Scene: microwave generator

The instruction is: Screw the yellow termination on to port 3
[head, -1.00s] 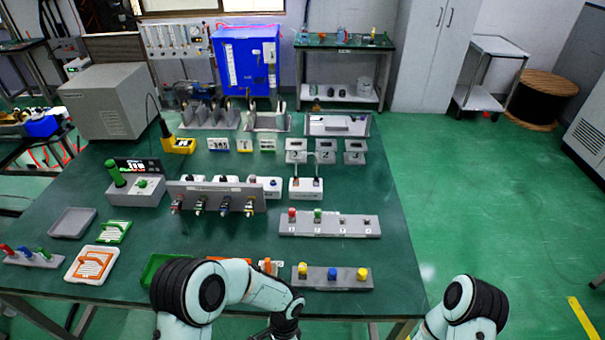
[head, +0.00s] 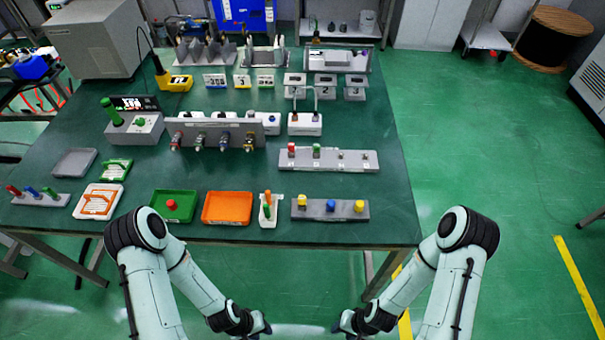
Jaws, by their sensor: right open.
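The grey port block (head: 328,160) lies at the right of the table in the head view. A red cap (head: 291,150) and a green cap (head: 316,151) sit on its two left ports. Its third port (head: 340,155) and the rightmost one are bare. In front, a grey holder (head: 345,213) carries a yellow termination (head: 302,201) at left, a blue one (head: 330,205) in the middle and another yellow one (head: 359,206) at right. My left gripper (head: 262,328) and right gripper (head: 343,327) are off the table's front edge, apart from everything. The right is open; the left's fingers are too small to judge.
A green tray (head: 174,206) with a red piece, an orange tray (head: 227,208) and a white holder (head: 269,212) with an orange-handled tool line the front edge. A panel with several connectors (head: 215,133) stands behind. The table between holder and port block is clear.

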